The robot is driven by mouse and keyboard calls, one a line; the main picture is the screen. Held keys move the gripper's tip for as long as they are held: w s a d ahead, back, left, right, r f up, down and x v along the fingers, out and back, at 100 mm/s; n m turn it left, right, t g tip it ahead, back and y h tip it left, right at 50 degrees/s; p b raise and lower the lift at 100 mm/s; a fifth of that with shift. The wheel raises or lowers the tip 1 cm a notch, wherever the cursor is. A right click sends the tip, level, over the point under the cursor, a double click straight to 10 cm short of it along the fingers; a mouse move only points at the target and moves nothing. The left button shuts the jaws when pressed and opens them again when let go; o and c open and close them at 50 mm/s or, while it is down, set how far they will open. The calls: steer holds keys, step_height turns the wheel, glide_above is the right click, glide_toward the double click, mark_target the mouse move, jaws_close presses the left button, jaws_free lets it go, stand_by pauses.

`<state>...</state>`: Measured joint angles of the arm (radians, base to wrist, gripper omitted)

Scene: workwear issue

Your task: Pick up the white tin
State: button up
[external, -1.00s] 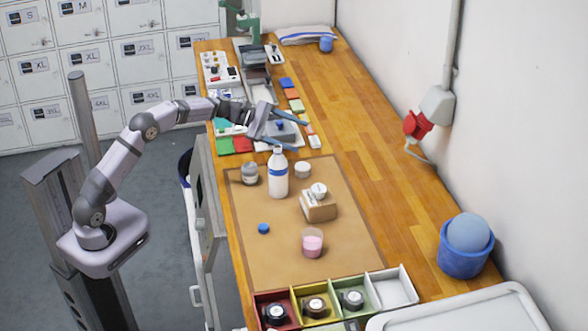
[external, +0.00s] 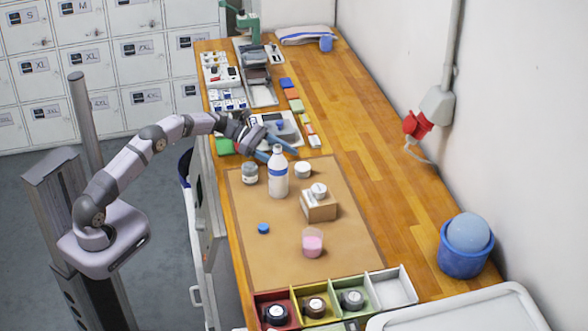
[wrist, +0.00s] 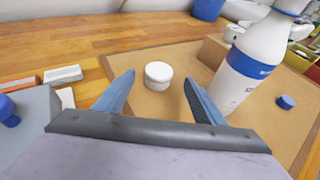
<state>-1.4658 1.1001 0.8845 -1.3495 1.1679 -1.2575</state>
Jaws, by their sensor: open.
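The white tin (external: 302,170) is a small, round, lidded tin standing upright near the far edge of the brown mat. In the wrist view the white tin (wrist: 158,75) appears ahead, between the two blue fingertips. My gripper (external: 279,155) is open and empty, pointing down toward the mat from the far side. In the wrist view my gripper (wrist: 160,83) has its fingers spread wider than the tin, which is apart from both. A white bottle with a blue band (external: 278,172) stands close beside the tin; in the wrist view it is just beyond the right finger.
A grey-lidded jar (external: 250,173), a cardboard box (external: 319,208) with a round tin on top, a blue cap (external: 263,229) and a pink-filled cup (external: 312,243) are on the mat (external: 270,270). Colored compartments (external: 335,310) line the near end.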

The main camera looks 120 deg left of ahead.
mark_target(303, 166)
steer(key=shift+p+x, duration=1.05)
steer(key=shift+x, duration=1.55)
steer(key=shift+r, duration=0.1)
steer(key=c, duration=1.1)
steer(key=shift+c, duration=0.2)
step_height(303, 166, up, 10)
steer(key=b, duration=0.1)
